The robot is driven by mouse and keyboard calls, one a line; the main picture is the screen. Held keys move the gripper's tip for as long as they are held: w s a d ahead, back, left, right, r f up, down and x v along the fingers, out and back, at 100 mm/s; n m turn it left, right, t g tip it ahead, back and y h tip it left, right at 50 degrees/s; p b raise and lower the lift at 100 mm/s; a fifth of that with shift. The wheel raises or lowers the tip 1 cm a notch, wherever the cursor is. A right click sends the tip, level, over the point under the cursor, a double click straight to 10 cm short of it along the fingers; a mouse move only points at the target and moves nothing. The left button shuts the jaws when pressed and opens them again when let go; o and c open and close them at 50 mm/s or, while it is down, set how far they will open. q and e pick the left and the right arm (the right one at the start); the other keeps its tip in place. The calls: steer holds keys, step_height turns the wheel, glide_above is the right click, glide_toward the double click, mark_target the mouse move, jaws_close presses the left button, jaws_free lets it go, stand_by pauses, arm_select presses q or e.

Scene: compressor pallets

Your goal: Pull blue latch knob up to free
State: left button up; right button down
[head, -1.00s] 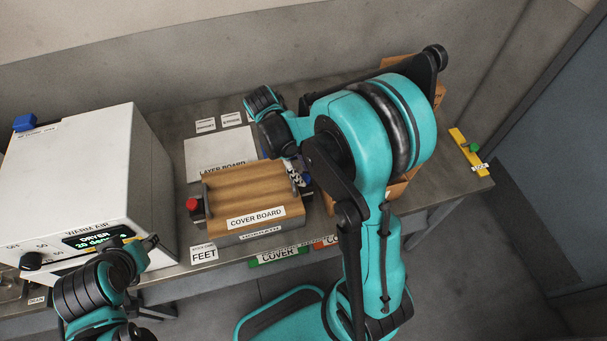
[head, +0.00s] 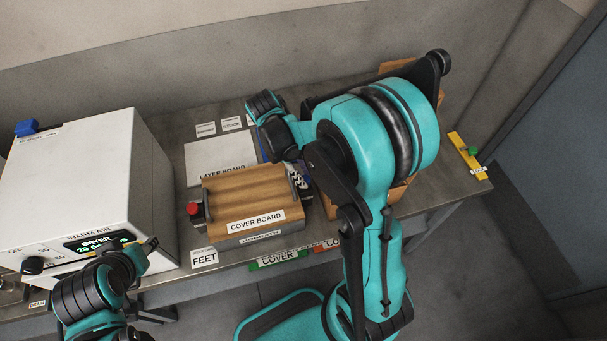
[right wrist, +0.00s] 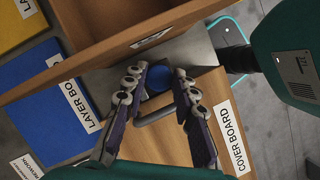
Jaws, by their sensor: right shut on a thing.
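The blue latch knob (right wrist: 157,77) shows in the right wrist view, at the end of the wooden cover board (right wrist: 175,130) beside a grey handle. My right gripper (right wrist: 158,80) is shut on it, one finger on each side. In the head view the cover board (head: 245,190) lies on a grey unit, and my right gripper (head: 299,183) is at its right end, partly hidden by my arm. A red knob (head: 193,209) is at the board's left end. My left gripper (head: 150,245) is by the dryer's front; its jaw opening is unclear.
The white dryer (head: 70,185) stands at the left of the bench. A layer board (head: 215,157) lies behind the cover board. A wooden box (right wrist: 120,30) stands close to my right gripper. The bench (head: 445,175) has free room at the right.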

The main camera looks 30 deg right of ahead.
steer(key=c, duration=1.5)
jaws_free()
steer(key=shift+r, duration=0.1)
steer(key=shift+o, duration=0.2)
steer(key=v, duration=1.2)
steer(key=s+f+m+t+b, duration=0.1)
steer(key=s+a+f+m+t+y+b, duration=0.1)
steer(key=s+t, duration=0.1)
steer(key=s+f+m+t+b, duration=0.1)
steer(key=s+t+b, duration=0.1)
steer(key=shift+s+a+m, duration=0.15)
steer(key=shift+a+m, duration=0.15)
steer(key=shift+a, duration=0.05)
steer(key=shift+s+a+f+m+t+y+b, duration=0.35)
steer(key=shift+s+f+m+t+b, duration=0.2)
steer(key=shift+f+m+t, duration=0.3)
steer(key=shift+s+a+f+m+t+y+b, duration=0.25)
steer(key=shift+s+a+f+m+t+b, duration=0.35)
steer(key=shift+t, duration=0.4)
steer(key=shift+s+a+f+m+t+y+b, duration=0.3)
steer(key=shift+s+f+m+t, duration=0.25)
steer(key=shift+m+t, duration=0.35)
